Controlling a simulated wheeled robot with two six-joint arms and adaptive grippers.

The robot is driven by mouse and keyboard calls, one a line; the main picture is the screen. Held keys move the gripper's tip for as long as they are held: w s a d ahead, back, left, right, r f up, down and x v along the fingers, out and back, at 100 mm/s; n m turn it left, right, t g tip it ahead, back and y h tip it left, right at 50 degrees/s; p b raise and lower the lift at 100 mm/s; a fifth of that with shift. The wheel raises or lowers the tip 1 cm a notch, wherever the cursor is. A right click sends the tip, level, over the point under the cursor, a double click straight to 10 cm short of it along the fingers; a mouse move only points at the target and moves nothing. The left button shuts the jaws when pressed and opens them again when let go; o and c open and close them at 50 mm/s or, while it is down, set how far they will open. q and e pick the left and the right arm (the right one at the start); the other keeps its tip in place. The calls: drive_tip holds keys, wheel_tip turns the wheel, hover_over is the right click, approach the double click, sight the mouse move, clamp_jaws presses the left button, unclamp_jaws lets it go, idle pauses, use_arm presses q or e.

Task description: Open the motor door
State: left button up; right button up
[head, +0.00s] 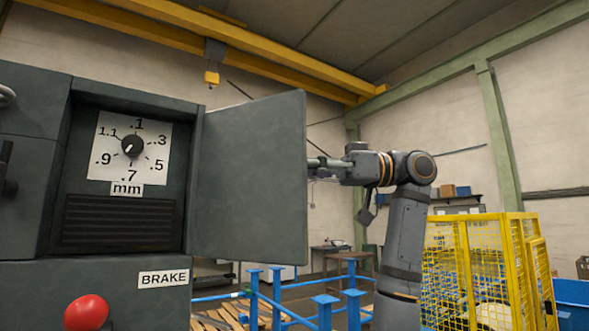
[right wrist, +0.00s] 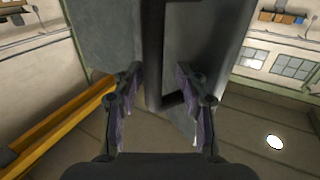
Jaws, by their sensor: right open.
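A dark grey door panel (head: 250,180) stands swung out from the cabinet (head: 125,272), with its hinge side at the left. The open compartment beside it shows a dial (head: 132,146) marked in mm and a slatted vent. I cannot tell from any label whether this is the motor door. My right gripper (head: 318,166) is at the door's free right edge, partly hidden behind it. In the right wrist view the gripper (right wrist: 160,76) is open, with a dark bar (right wrist: 152,45) on the door between its fingers; contact is unclear. My left gripper is out of view.
A red knob (head: 86,313) and a BRAKE label (head: 163,279) are on the cabinet below the compartment. Blue railings (head: 325,310) stand behind the door, and a yellow mesh cage (head: 490,260) is at the right. A yellow overhead beam (head: 250,45) runs above.

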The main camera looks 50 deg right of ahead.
drive_tip(key=shift+w, duration=0.2)
drive_tip(key=shift+f, duration=0.1)
drive_tip(key=v, duration=0.7)
drive_tip(key=shift+s+d, duration=0.2)
drive_tip(key=shift+s, duration=0.05)
